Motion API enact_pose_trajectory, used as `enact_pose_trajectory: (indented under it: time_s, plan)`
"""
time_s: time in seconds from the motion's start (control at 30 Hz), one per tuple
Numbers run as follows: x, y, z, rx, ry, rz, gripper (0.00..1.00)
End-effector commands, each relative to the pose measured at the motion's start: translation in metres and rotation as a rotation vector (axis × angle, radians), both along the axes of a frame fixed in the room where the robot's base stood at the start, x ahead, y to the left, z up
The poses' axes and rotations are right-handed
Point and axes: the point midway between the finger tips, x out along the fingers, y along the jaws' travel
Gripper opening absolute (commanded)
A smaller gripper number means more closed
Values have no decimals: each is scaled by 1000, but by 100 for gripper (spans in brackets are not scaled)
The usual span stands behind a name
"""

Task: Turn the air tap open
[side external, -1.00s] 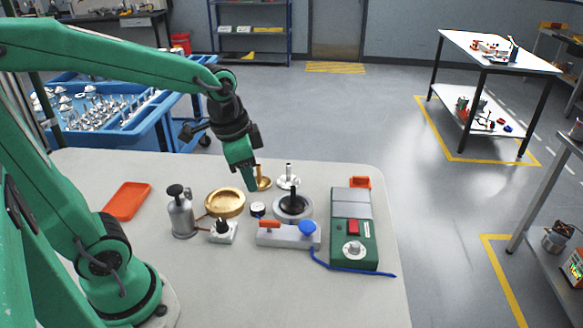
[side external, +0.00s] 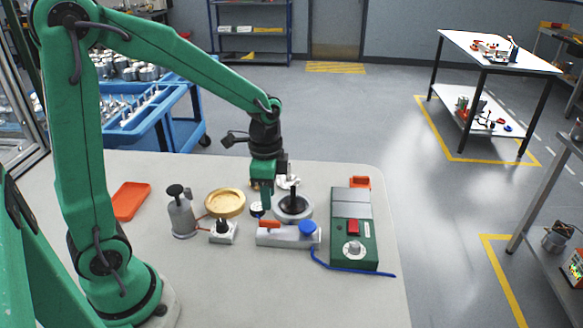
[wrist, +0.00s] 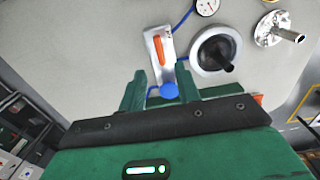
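The air tap is a light grey block (side external: 285,240) with an orange lever (side external: 269,224) near its left end and a round blue knob (side external: 307,228) at its right end. The orange lever (wrist: 160,50) lies lengthwise along the block, as the wrist view shows. My gripper (side external: 266,207) points down just behind and above the lever. In the wrist view its two green fingers are spread with nothing between them, and my gripper (wrist: 160,76) appears open, with the blue knob (wrist: 169,90) in line with the gap. Contact with the lever cannot be told.
Right of the tap stands a green box (side external: 353,250) with a red button and dial. A grey ring with a black post (side external: 293,207) is close behind the tap. The front table area is clear.

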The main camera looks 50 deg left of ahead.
Motion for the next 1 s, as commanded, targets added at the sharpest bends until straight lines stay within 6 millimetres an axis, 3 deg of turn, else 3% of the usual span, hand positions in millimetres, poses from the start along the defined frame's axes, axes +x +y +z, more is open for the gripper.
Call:
enact_pose_trajectory:
  time_s: [0.6, 1.0]
  plan:
    - [-1, 0, -61, 0, 3, 1, 33]
    - [-1, 0, -76, 0, 0, 1, 33]
